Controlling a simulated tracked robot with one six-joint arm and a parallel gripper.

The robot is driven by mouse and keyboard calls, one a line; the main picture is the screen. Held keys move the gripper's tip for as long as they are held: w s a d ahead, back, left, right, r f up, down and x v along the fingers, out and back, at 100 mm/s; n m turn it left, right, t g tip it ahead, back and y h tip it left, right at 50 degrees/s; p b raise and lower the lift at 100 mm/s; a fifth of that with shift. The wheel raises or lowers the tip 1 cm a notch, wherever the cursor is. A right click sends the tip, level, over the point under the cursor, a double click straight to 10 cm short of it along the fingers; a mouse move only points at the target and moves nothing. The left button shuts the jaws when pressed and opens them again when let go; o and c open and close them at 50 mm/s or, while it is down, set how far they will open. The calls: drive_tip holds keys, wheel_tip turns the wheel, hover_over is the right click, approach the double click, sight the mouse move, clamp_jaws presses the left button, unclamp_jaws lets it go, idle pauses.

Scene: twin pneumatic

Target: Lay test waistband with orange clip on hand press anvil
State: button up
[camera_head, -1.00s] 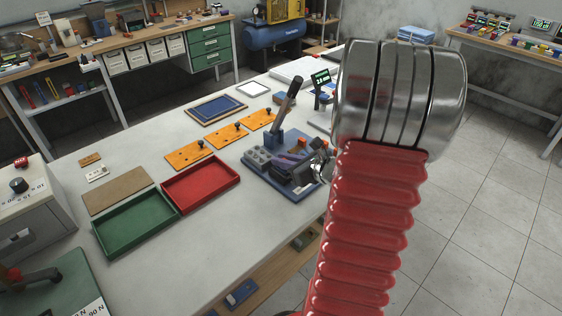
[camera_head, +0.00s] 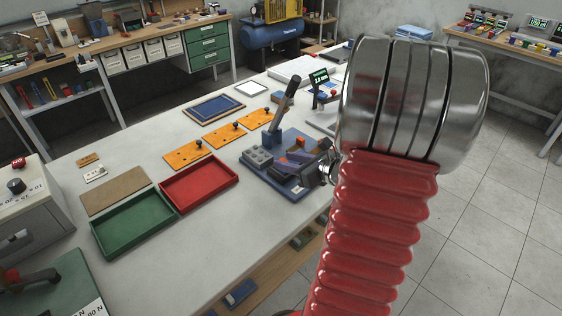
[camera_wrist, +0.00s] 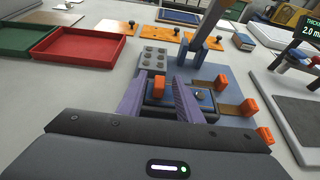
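The hand press (camera_head: 274,134) stands on a blue base plate, its dark lever raised and tilted. In the wrist view, my gripper (camera_wrist: 159,76) is low over the press, its two purple fingers apart. An orange clip (camera_wrist: 158,87) shows between the fingers, on a dark and blue part; I see no clear finger contact with it. More orange clips show to the right: one on a brown strip (camera_wrist: 232,108), one farther back (camera_wrist: 222,82) and one nearer (camera_wrist: 264,135). I cannot tell which is the test waistband. The anvil is not clearly distinguishable.
A grey studded block (camera_wrist: 153,58) sits beside the fingers. A red tray (camera_head: 200,186), a green tray (camera_head: 137,222) and orange plates (camera_head: 188,155) with black knobs lie to the left. A display (camera_head: 318,77) stands behind the press.

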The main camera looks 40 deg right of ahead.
drive_tip(key=v, duration=0.8)
drive_tip(key=shift+s+r, duration=0.15)
drive_tip(key=shift+s, duration=0.2)
idle(0.3)
drive_tip(key=shift+w+a, duration=0.15)
drive_tip(key=shift+a, duration=0.05)
drive_tip(key=w+a+r+n+g+y, duration=0.2)
drive_tip(key=a+n+g+y, duration=0.35)
drive_tip(key=a+n, duration=1.35)
drive_tip(key=s+a+r+n+g+h, duration=0.1)
drive_tip(key=s+a+r+n+h, duration=0.1)
drive_tip(key=a+n, duration=0.4)
drive_tip(key=s+a+r+n+g+h, duration=0.1)
drive_tip(key=s+a+r+n+h, duration=0.2)
drive_tip(key=a+n, duration=0.4)
drive_tip(key=shift+s+n+h, duration=0.45)
drive_tip(key=shift+s+n, duration=0.8)
drive_tip(key=shift+n, duration=0.55)
